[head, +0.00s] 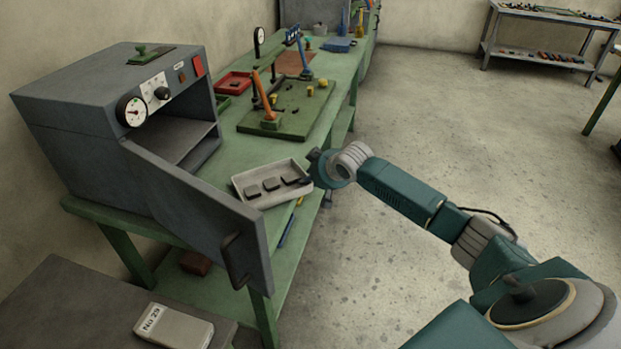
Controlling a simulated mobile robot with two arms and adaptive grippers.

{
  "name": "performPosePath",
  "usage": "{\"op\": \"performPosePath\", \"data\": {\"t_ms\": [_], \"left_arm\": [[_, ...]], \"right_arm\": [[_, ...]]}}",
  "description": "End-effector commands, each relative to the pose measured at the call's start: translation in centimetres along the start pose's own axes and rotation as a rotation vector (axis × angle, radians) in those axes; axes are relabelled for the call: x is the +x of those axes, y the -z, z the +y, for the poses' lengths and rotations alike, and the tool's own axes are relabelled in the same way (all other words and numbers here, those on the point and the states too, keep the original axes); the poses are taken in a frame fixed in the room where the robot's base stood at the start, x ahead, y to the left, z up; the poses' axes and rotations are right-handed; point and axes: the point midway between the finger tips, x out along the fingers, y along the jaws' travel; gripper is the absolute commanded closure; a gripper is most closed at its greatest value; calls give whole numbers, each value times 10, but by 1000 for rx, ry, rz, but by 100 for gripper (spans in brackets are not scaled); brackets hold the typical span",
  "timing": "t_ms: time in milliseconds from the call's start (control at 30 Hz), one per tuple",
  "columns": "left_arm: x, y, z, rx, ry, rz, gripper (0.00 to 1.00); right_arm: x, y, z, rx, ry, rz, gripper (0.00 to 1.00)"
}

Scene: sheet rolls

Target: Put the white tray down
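The white tray (283,198) is low and rectangular, with three dark flat pieces (271,184) lying in it. It is at the front edge of the green bench, right of the open oven door; I cannot tell whether its underside touches the bench top. My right gripper (307,180) is at the tray's right end, with a dark finger over the rim, and appears shut on it. The other finger is mostly hidden. My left gripper is not in view.
A grey oven (95,105) stands on the bench (232,170), its door (205,205) hanging open beside the tray. Behind the tray are a green board with orange-handled clamps (290,112) and a red tray (234,82). A box marked "No. 29" (175,327) lies at lower left.

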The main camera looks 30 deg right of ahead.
Motion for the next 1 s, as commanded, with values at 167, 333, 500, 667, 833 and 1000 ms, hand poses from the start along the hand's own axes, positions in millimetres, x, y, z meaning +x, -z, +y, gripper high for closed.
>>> {"op": "performPosePath", "data": {"t_ms": [167, 333, 500, 667, 833, 1000], "left_arm": [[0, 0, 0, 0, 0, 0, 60], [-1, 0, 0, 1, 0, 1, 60], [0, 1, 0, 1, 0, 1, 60], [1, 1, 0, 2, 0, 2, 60], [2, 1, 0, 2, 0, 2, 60], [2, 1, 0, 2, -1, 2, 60]], "right_arm": [[-6, 3, 0, -1, 0, 1, 73], [-32, 2, 1, -3, -1, 0, 73], [-69, 2, 0, -5, -1, 0, 73], [-99, 1, 1, -3, -1, -1, 73], [-118, 2, 0, -1, 0, -1, 73], [-122, 2, 0, 1, 0, 0, 73]]}}
